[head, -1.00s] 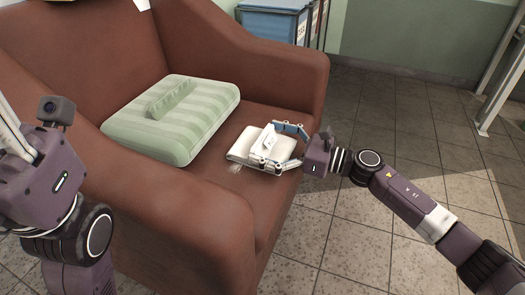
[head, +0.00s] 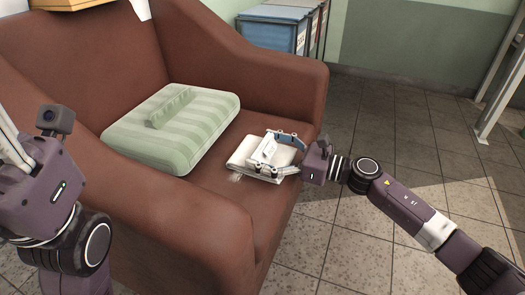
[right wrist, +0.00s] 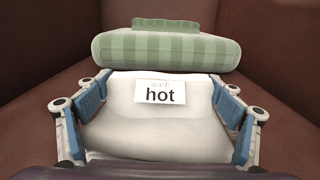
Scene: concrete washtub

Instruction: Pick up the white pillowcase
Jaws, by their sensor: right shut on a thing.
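The white pillowcase (head: 242,153) is a folded bundle on the brown sofa seat, near its front edge. In the right wrist view the pillowcase (right wrist: 160,128) fills the space between the fingers and carries a small white label that reads "hot" under a fainter word. My right gripper (head: 272,154) is shut on the pillowcase, with a finger on either side of it. Whether the cloth is clear of the seat I cannot tell. My left arm's wrist shows at the left edge of the head view; its fingertips are out of the picture.
A green striped cushion (head: 172,128) lies on the sofa (head: 232,205) beyond the pillowcase, with a folded green piece on top. The sofa's armrests rise on both sides. Blue and grey bins (head: 272,36) stand behind it. The tiled floor (head: 400,125) at right is mostly open.

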